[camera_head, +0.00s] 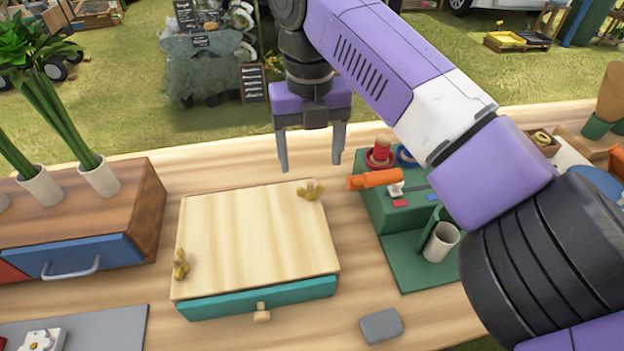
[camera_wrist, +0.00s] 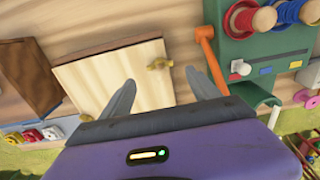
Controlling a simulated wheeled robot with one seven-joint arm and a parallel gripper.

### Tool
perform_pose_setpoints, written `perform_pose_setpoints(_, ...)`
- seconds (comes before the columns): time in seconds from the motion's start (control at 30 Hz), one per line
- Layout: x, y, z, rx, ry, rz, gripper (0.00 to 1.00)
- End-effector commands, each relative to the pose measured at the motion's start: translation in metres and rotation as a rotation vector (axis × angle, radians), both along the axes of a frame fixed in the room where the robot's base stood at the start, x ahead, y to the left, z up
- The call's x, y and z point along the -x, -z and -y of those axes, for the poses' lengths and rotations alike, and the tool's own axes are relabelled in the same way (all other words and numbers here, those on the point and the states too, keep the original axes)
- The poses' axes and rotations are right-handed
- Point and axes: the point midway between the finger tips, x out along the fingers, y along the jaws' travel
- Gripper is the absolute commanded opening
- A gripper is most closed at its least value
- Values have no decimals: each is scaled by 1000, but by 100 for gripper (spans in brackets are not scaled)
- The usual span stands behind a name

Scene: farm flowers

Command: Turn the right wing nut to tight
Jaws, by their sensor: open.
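A flat light-wood press (camera_head: 255,240) lies on the table with a brass wing nut at two of its corners. The right wing nut (camera_head: 311,191) is at the far right corner; it also shows in the wrist view (camera_wrist: 159,64). The left wing nut (camera_head: 181,264) is at the near left corner. My gripper (camera_head: 312,168) is open and empty, pointing down above the far right part of the press. In the wrist view its two fingers (camera_wrist: 168,76) are spread, with the right wing nut appearing between and beyond their tips.
A teal drawer (camera_head: 258,299) with a wooden knob is at the press's front. A green stand (camera_head: 405,205) with an orange handle (camera_head: 375,179) and spools is close at right. A brown box (camera_head: 85,215) with flower stems stands at left. A grey block (camera_head: 381,326) lies in front.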

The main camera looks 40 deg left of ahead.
Motion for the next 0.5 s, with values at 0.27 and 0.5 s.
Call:
perform_pose_setpoints(0.27, 0, 43, 1, -1, 2, -1, 71)
perform_pose_setpoints(0.5, 0, 67, 0, -1, 2, 0, 71)
